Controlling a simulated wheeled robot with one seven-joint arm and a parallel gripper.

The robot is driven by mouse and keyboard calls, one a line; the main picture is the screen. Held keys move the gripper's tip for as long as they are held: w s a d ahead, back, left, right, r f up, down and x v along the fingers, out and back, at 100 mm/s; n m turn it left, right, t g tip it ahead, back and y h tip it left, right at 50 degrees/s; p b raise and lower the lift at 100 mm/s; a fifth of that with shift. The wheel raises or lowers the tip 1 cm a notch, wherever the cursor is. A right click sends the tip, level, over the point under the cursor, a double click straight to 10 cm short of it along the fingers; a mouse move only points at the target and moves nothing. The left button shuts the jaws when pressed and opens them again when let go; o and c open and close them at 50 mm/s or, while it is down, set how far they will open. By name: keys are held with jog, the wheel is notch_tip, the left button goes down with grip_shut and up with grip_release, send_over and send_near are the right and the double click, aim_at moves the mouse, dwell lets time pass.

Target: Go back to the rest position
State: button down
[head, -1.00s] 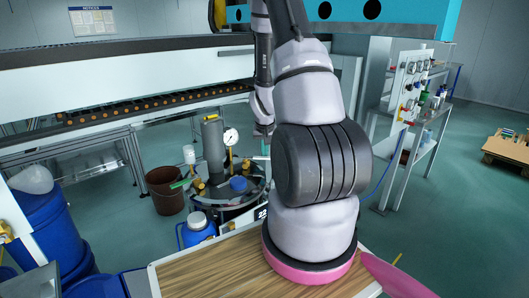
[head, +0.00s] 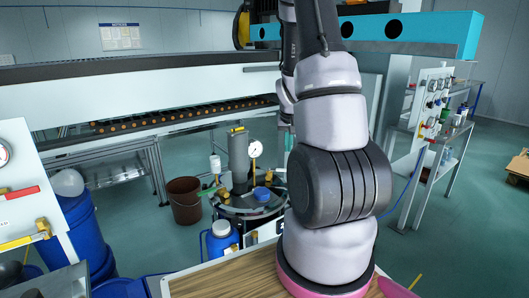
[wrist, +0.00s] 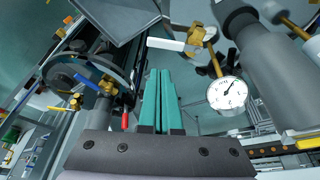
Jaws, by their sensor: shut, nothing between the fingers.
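My gripper (wrist: 159,100) shows in the wrist view as two teal fingers lying side by side, shut with nothing between them. In the head view the gripper (head: 288,140) is mostly hidden behind my arm, with only a small teal part showing near the fixture. The fixture stand (head: 245,203) carries a grey cylinder (head: 239,157), a round gauge (head: 254,149) and brass valves. In the wrist view the gauge (wrist: 227,93) and a white-handled brass valve (wrist: 196,36) stand to the right of the fingers. Whether the fingers touch anything is not clear.
A brown bucket (head: 184,200) and a blue-and-white jug (head: 221,241) stand near the fixture. Blue barrels (head: 85,230) and a panel with red and yellow handles (head: 30,200) are at left. A valve panel (head: 432,105) stands at right. Open floor lies at far right.

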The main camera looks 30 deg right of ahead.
jog(key=s+a+r+t+y, duration=0.1)
jog(key=s+a+r, duration=0.2)
jog(key=a+r, duration=0.55)
jog(key=s+a+r+t+y, duration=0.1)
jog(key=s+a+r+t, duration=0.15)
jog(key=a+r, duration=0.6)
jog(key=s+a+r+n+y, duration=0.1)
jog(key=s+a+r, duration=0.2)
jog(key=s+r, duration=0.2)
jog(key=s+a+r+y, duration=0.1)
jog(key=s+a+r, duration=0.2)
jog(key=s+r, duration=0.3)
jog(key=s, duration=0.3)
jog(key=shift+s+a+r+n, duration=0.15)
jog(key=shift+s+a+n, duration=0.15)
jog(key=shift+a+n, duration=0.1)
